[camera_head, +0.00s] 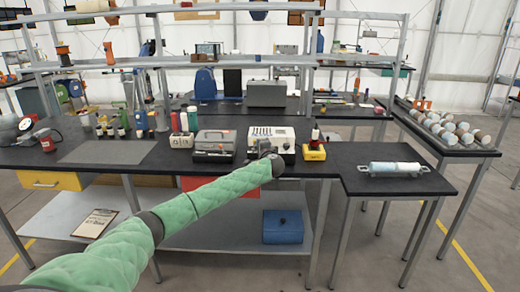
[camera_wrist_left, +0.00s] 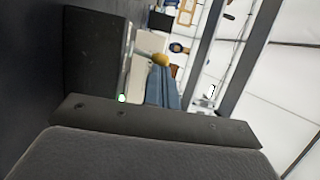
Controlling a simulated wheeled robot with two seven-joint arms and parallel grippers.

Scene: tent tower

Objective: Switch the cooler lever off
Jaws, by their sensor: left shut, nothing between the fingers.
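The white boxy device (camera_head: 287,152) on the long black bench appears to be the cooler. My left arm reaches it from the lower left. My left gripper (camera_head: 274,160) is at the device's front and hides part of it. In the left wrist view, a lever with a rounded yellow-orange knob (camera_wrist_left: 161,59) stands out beside a pale panel (camera_wrist_left: 148,45). A small green light (camera_wrist_left: 121,98) glows near the gripper's edge. The shut, empty left gripper (camera_wrist_left: 155,121) lies below the knob in that picture, and I see no contact. My right gripper is out of view.
A blue box (camera_head: 283,226) sits on the lower shelf.

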